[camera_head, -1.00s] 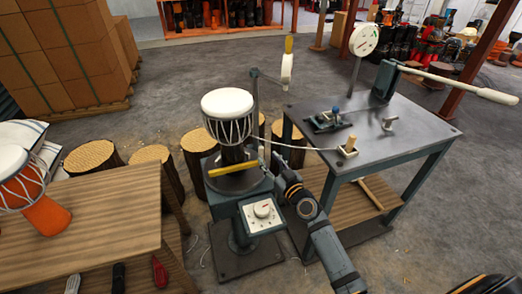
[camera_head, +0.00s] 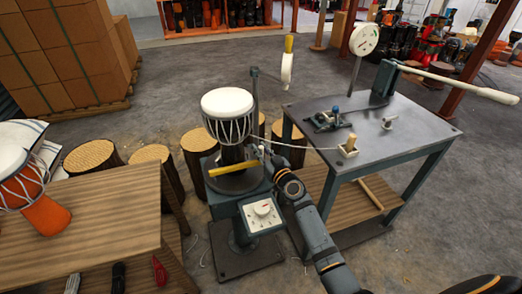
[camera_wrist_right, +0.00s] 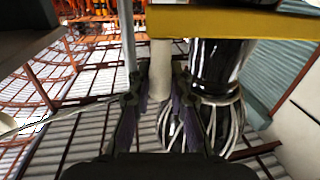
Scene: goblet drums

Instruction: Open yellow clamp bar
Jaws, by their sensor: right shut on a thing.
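The yellow clamp bar (camera_head: 232,168) lies across the front of the drum stand, below the white-headed goblet drum (camera_head: 228,103). It also crosses the top of the right wrist view (camera_wrist_right: 235,22). My right gripper (camera_head: 264,164) is at the bar's right end. In the wrist view its fingers (camera_wrist_right: 158,100) are on both sides of a pale upright handle (camera_wrist_right: 160,68), shut on it just under the bar. The drum's dark body and white cords (camera_wrist_right: 212,75) are close to the right finger. The handle is mostly hidden in the head view. My left gripper is out of view.
A box with a dial (camera_head: 262,212) is on the stand's front. A grey workbench (camera_head: 420,120) with a long lever (camera_head: 470,85) stands to the right. A wooden table (camera_head: 110,215) with an orange drum (camera_head: 42,215) is at the left. Several log stools (camera_head: 150,160) stand behind.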

